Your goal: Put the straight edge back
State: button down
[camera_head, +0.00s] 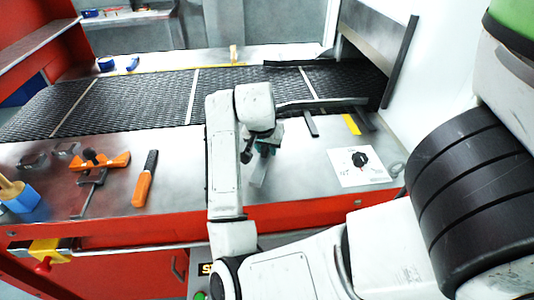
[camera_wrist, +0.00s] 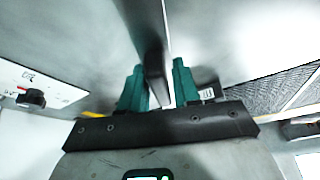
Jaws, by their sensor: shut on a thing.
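My gripper (camera_head: 268,146) is over the metal table in front of the mesh belt, partly hidden by my arm in the head view. Its teal fingers also show in the wrist view (camera_wrist: 155,88). They are shut on a dark grey flat bar, which I take for the straight edge (camera_wrist: 150,35). In the head view the bar (camera_head: 259,172) hangs below the fingers, over the tabletop. I cannot tell whether its end touches the table.
The mesh belt (camera_head: 140,98) runs behind the table. Left are an orange-handled tool (camera_head: 145,182), an orange clamp (camera_head: 104,162) and a blue holder (camera_head: 20,200). Right are a white card with a black knob (camera_head: 342,172), a short dark bar (camera_head: 311,124) and a yellow piece (camera_head: 351,124).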

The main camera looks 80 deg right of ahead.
aim_at(267, 155)
jog(key=shift+f, duration=1.4)
jog(key=shift+f, duration=0.2)
jog(key=c, duration=0.8)
grip_release()
jog(key=v, duration=1.2)
jog(key=shift+s+a+r, duration=0.1)
jog(key=shift+r, duration=0.1)
